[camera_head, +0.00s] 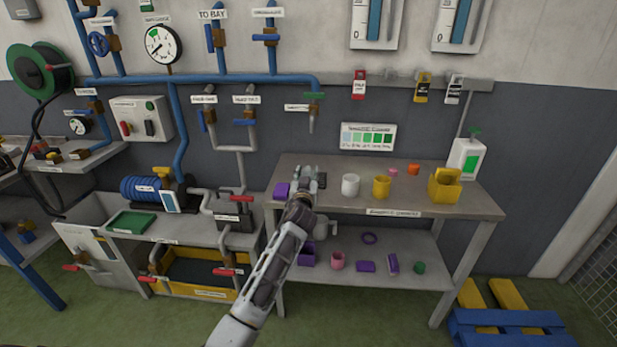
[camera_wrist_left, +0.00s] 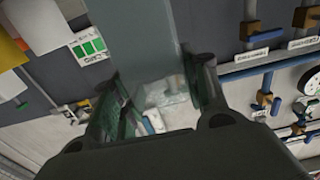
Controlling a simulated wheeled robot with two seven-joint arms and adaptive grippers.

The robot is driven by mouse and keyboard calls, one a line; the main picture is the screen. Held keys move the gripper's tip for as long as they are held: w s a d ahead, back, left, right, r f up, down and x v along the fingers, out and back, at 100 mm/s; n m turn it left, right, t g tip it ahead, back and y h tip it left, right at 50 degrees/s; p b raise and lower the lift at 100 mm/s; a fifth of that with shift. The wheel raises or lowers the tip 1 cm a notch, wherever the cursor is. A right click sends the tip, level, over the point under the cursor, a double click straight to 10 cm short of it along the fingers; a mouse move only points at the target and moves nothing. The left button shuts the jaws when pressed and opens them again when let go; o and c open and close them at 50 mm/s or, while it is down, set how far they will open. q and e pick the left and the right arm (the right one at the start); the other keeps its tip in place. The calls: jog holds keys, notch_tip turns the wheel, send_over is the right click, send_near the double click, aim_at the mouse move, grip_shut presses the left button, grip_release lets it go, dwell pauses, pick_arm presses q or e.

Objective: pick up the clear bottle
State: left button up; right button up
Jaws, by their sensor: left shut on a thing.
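My left gripper (camera_head: 312,180) is over the left part of the workbench top (camera_head: 440,208), between a purple block and a white cup. In the left wrist view its two fingers (camera_wrist_left: 160,105) close on a see-through, grey-green body, the clear bottle (camera_wrist_left: 148,50). The bottle runs up out of the top of that view, so its ends are hidden. In the head view I cannot make the bottle out behind the gripper, nor tell whether it touches the bench. My right gripper is not in view.
On the bench stand a purple block (camera_head: 282,190), a white cup (camera_head: 350,185), a yellow cup (camera_head: 382,187) and a yellow holder (camera_head: 445,186). A white dispenser (camera_head: 466,158) is at the back right. Blue pipes (camera_head: 200,79) and a tap (camera_head: 312,110) are on the wall behind.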

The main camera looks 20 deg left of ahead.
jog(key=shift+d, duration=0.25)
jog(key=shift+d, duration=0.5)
pick_arm(q)
jog(key=shift+r, duration=0.1)
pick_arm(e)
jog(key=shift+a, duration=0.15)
